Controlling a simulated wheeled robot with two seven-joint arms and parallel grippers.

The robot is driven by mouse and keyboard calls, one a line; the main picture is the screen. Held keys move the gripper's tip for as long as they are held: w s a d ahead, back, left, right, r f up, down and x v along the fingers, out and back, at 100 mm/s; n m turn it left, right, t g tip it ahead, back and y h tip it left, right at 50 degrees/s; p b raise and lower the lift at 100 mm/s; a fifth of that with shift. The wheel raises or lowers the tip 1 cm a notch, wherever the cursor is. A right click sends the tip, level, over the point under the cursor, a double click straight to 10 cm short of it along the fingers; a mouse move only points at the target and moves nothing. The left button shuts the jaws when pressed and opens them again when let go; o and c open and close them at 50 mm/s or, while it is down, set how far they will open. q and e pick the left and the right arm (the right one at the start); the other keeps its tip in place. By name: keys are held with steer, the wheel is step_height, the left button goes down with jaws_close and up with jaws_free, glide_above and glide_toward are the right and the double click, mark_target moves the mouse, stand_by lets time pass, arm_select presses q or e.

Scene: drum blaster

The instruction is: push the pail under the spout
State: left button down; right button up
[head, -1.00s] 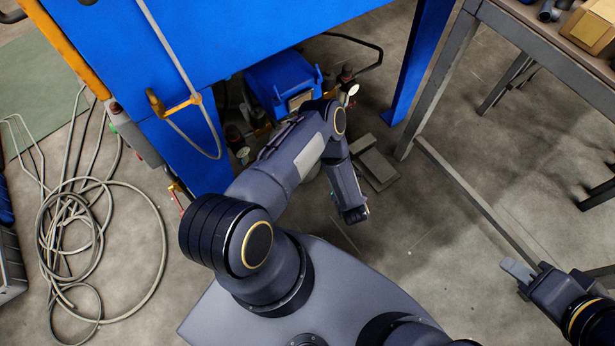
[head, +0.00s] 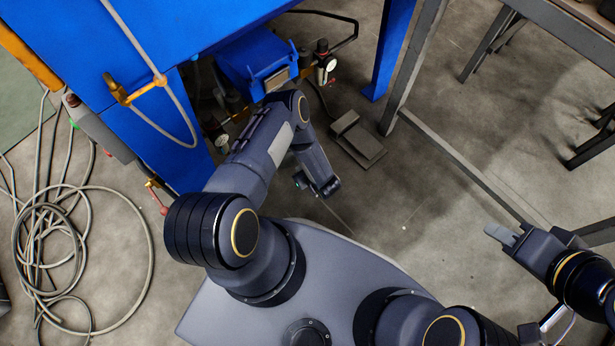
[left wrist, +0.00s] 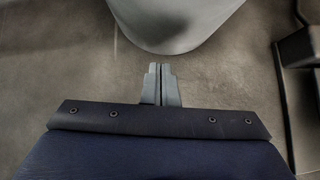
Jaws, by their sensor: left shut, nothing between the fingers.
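A smooth grey rounded body, which looks like the pail (left wrist: 175,25), fills the top middle of the left wrist view. Only its lower curved part shows. My left gripper (left wrist: 158,68) is shut and empty, with its fingertips just short of that curved edge; I cannot tell whether they touch. In the head view my left forearm hides the left fingers, and I cannot make out the pail there. My right gripper (head: 500,234) is at the right, away from the blue machine; its finger gap cannot be made out. I cannot identify the spout.
A blue machine (head: 210,30) stands at the upper left, with a blue box (head: 258,65) and gauges below it. A grey pedal-like block (head: 355,138) lies on the floor. Coiled hoses (head: 85,240) lie at left. A metal table frame (head: 470,170) stands at right.

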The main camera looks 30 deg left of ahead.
arm_select(q)
steer(key=shift+w+a+r, duration=0.1)
steer(key=shift+w+a, duration=0.25)
steer(key=shift+a, duration=0.25)
steer(key=shift+w+a, duration=0.3)
steer(key=shift+a, duration=0.25)
arm_select(e)
steer(key=shift+f, duration=0.4)
